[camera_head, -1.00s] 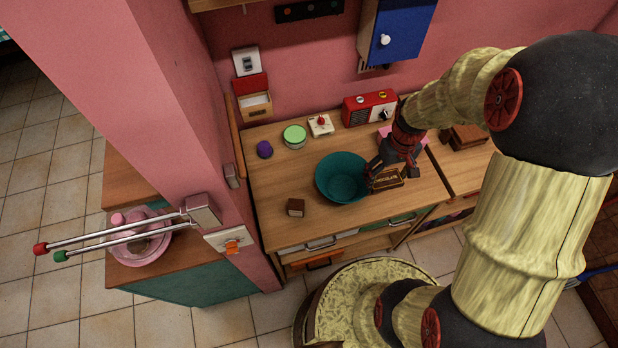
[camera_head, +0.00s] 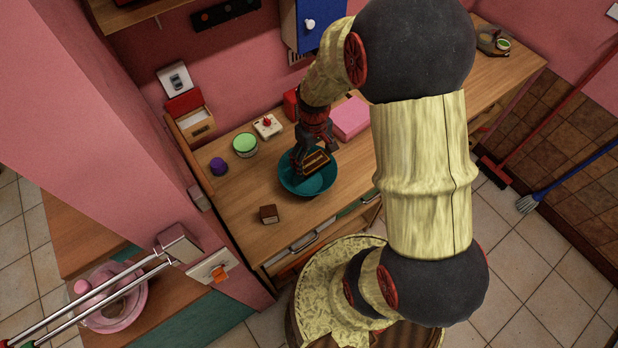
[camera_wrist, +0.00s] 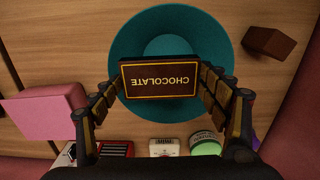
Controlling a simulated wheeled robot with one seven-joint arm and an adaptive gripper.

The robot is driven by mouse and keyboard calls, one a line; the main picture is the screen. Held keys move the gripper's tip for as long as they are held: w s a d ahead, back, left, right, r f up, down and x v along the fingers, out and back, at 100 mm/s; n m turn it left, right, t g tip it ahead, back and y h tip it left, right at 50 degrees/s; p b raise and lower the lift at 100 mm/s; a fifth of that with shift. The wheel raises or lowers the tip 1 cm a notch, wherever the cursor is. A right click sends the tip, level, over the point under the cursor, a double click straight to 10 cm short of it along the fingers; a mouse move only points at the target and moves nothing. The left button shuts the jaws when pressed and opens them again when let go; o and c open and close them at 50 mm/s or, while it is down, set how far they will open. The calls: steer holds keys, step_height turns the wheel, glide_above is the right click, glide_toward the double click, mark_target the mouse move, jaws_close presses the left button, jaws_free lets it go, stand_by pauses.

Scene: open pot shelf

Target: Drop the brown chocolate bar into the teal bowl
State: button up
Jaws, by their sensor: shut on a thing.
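The brown chocolate bar (camera_wrist: 174,77), lettered "CHOCOLATE", is held between the two fingers of my gripper (camera_wrist: 168,85) in the wrist view. In the head view my gripper (camera_head: 314,158) is over the teal bowl (camera_head: 308,188), with the chocolate bar (camera_head: 317,162) between its fingers. The teal bowl (camera_wrist: 126,45) lies behind the bar in the wrist view, and the bar covers part of its middle. The bowl stands upright on the wooden counter. The exact height of the bar above the bowl is hard to tell.
A small brown block (camera_head: 268,214) is on the counter (camera_head: 240,204) in front of the bowl. A green-lidded jar (camera_head: 245,145), a purple item (camera_head: 218,166) and a white timer (camera_head: 267,126) stand behind. A pink box (camera_head: 350,118) is to the right. A pink wall edge is left.

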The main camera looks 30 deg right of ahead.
steer(key=shift+f+b, duration=0.3)
steer(key=shift+f, duration=0.4)
steer(key=o, duration=1.3)
steer(key=shift+r, duration=0.1)
step_height(320, 180, up, 12)
steer(key=shift+f, duration=0.1)
